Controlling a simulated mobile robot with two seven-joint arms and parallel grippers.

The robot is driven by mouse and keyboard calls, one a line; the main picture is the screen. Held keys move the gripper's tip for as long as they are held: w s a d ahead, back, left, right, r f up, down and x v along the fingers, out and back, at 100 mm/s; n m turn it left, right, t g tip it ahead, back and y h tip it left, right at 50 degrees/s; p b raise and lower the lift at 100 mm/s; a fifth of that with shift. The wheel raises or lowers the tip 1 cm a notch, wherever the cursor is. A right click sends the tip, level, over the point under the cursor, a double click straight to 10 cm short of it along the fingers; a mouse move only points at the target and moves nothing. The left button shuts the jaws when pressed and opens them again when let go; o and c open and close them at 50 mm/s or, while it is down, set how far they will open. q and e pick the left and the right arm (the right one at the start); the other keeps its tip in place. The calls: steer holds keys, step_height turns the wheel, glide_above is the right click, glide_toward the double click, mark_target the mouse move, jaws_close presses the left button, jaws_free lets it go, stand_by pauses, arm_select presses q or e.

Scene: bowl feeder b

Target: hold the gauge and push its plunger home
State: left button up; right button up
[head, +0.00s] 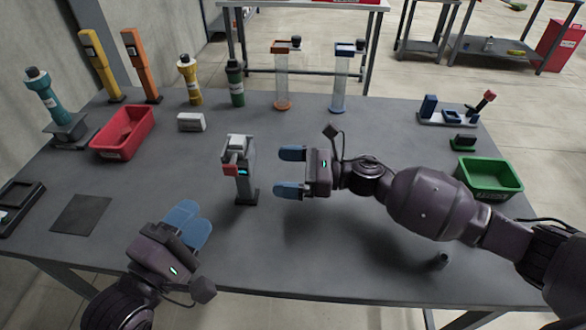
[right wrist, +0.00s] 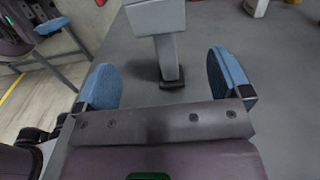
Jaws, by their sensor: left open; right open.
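The gauge (head: 246,183) is a grey post on a dark foot, standing upright mid-table. It has a pale grey head, a small lit cyan display and a red-ended plunger (head: 230,169) sticking out toward the front left. My right gripper (head: 284,172) is open and empty just right of the gauge, with blue fingers pointing at it. In the right wrist view the gauge (right wrist: 168,55) stands ahead, between the lines of the open fingers and apart from them. My left gripper (head: 190,224) is open and empty over the front left of the table, with its fingers overlapping in the picture.
A red bin (head: 122,140), a small white box (head: 191,122) and several coloured tools stand at the back left. Two clear cylinders (head: 283,80) stand at the back. A green bin (head: 489,178) is at the right. A dark mat (head: 81,214) lies at the left. The tabletop around the gauge is clear.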

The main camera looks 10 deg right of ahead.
mark_target(241, 168)
steer(key=x, duration=0.9)
steer(key=shift+w+a, duration=0.15)
steer(key=shift+a, duration=0.1)
steer(key=shift+c, duration=0.2)
